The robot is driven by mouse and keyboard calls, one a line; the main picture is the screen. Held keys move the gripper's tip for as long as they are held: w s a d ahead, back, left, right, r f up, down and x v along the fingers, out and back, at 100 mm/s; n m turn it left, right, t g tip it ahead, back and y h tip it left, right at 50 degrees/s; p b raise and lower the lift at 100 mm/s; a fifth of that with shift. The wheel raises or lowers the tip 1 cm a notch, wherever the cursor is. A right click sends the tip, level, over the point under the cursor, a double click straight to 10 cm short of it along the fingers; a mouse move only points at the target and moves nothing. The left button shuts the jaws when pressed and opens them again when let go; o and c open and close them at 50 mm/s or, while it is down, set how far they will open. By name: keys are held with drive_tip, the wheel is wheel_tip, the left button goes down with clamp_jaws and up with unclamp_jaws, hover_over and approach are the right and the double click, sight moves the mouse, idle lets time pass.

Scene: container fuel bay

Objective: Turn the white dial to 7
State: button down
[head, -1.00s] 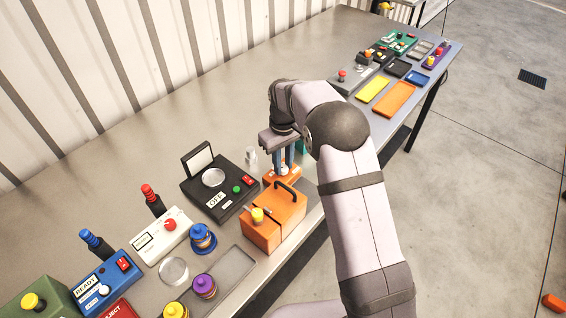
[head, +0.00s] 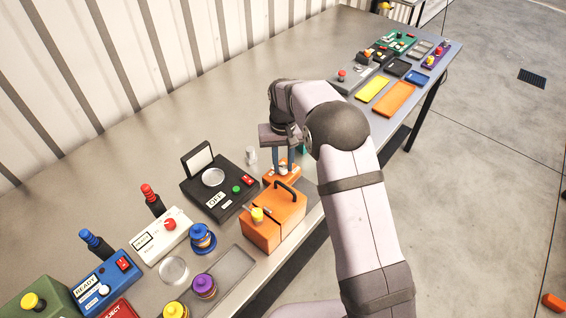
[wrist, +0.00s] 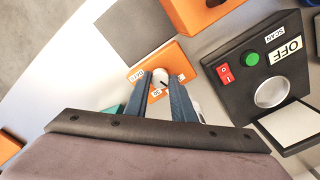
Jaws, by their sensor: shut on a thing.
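The white dial (wrist: 161,79) sits on a small orange box (wrist: 179,58) with little white labels, too small to read surely. A dark pointer mark shows on the dial. My gripper (wrist: 159,85) points down over the box, one finger on each side of the dial, shut on it. In the head view, my gripper (head: 284,168) stands over the same orange box (head: 295,177), and the fingers partly hide the dial. The number the dial points to cannot be read.
A black device (head: 222,197) reading OFF, with a red switch and green button, stands close left of the dial box. A larger orange case (head: 273,226) with a black handle is in front. A clear glass piece (head: 250,156) stands behind.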

sight(283, 167)
drive_tip(key=shift+m, duration=1.6)
drive_tip(key=c, duration=1.5)
unclamp_jaws()
wheel_tip(283, 167, up, 7)
drive_tip(key=shift+f+b, duration=0.1)
drive_tip(key=shift+b, duration=1.1)
drive_tip(key=shift+r, duration=0.3)
